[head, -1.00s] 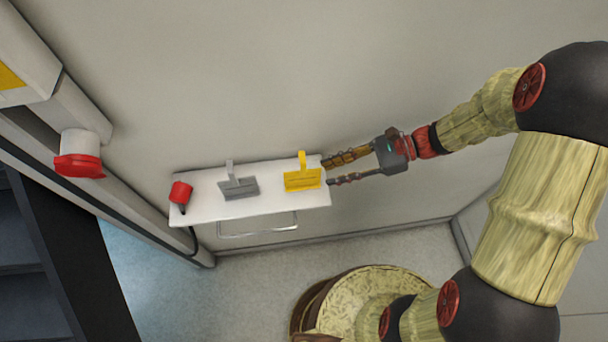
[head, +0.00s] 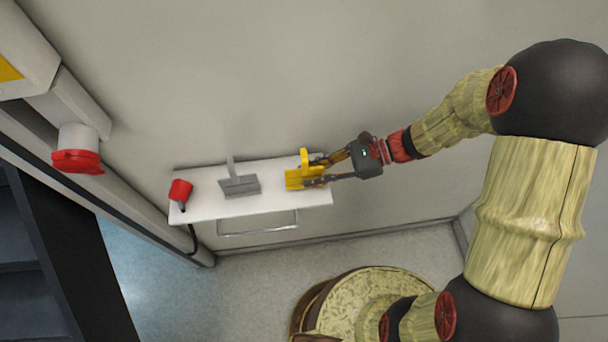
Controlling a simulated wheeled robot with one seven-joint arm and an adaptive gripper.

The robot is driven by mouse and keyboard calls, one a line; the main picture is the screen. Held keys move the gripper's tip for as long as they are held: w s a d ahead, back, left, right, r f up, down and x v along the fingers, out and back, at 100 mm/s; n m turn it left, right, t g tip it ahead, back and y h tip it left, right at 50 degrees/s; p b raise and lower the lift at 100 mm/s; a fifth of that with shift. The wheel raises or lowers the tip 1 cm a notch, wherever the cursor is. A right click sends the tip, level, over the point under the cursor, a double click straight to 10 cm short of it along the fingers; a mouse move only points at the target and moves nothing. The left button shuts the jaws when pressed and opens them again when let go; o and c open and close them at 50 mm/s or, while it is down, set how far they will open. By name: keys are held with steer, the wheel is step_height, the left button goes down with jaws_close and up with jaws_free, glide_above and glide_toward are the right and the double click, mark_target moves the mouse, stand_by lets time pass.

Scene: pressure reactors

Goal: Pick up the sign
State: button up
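A yellow sign (head: 296,179) with an upright tab stands on the right end of a white wall shelf (head: 222,206). A grey sign (head: 240,186) of similar shape stands on the middle of the shelf. My gripper (head: 316,172) comes in from the right, its fingers on either side of the yellow sign's right part. The fingers are apart, one behind and one in front, and cover part of the sign. I cannot tell whether they touch it.
A red plug-like object (head: 180,190) sits at the shelf's left end. A metal rail (head: 258,226) hangs under the shelf's front. A red-and-white socket (head: 77,150) is on the wall unit at left. The wall above the shelf is clear.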

mark_target(311, 169)
jaws_close()
steer(key=shift+r, duration=0.1)
stand_by(0.4)
steer(key=shift+r, duration=0.55)
step_height(311, 169, up, 3)
steer(key=shift+s+f+p, duration=0.1)
steer(key=shift+f+p, duration=0.1)
steer(key=shift+p, duration=0.45)
steer(key=s+r+p, duration=0.3)
steer(key=s+r, duration=0.6)
steer(key=s, duration=0.4)
steer(key=shift+s, duration=0.4)
